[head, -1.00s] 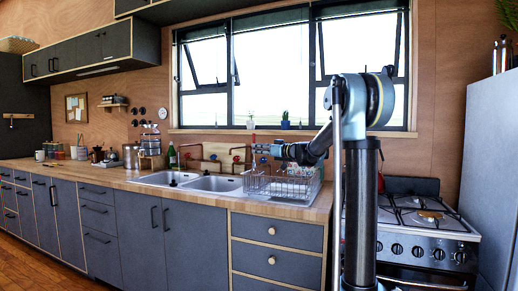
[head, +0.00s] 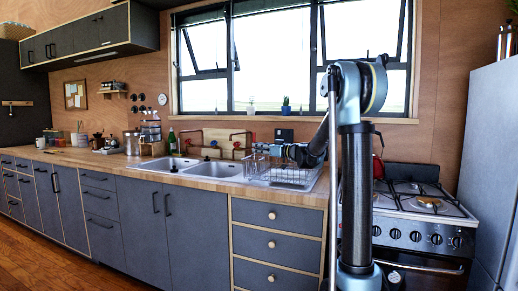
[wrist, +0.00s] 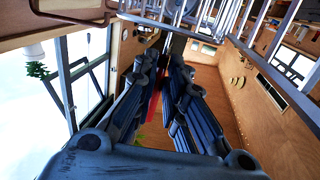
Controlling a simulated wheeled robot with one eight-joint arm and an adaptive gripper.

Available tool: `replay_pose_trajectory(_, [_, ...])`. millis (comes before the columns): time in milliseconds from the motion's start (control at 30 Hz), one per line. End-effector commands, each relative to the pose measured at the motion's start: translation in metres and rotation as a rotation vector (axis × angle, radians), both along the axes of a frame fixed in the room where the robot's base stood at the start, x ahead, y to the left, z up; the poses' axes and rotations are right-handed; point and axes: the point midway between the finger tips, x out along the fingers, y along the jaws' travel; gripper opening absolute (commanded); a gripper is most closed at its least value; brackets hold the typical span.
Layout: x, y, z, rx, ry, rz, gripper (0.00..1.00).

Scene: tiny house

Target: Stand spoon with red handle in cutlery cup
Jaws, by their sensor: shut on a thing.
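The red-handled spoon (head: 252,137) is in my gripper (head: 256,148), its red handle upright above the fingers in the head view. In the wrist view, a red strip of the handle (wrist: 153,104) shows between the fingers of my gripper (wrist: 163,68). The gripper is shut on it. The spoon's lower end is hard to make out. A wire cup-like basket (head: 257,165) stands at the left end of the dish rack, just below the gripper; I take it for the cutlery cup. Whether the spoon reaches inside it cannot be told.
The wire dish rack (head: 290,178) lies on the counter right of the double sink (head: 205,168). Boards with red-handled items (head: 222,140) lean behind the sink. The stove (head: 425,212) stands to the right. The window (wrist: 85,75) is close to the gripper.

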Motion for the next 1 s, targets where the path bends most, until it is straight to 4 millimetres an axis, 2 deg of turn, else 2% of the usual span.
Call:
replay_pose_trajectory(433, [0.0001,-0.0013,-0.0037,0.000,0.000,-0.001,0.00])
replay_pose_trajectory(467, [0.0001,-0.0014,-0.0037,0.000,0.000,-0.001,0.18])
replay_pose_trajectory(533, [0.0001,-0.0012,-0.0037,0.000,0.000,-0.001,0.34])
replay_pose_trajectory(867, [-0.0001,-0.0017,-0.0037,0.000,0.000,-0.001,0.35])
replay_pose_trajectory(1000, [-0.0043,-0.0093,-0.0039,0.000,0.000,-0.003,0.35])
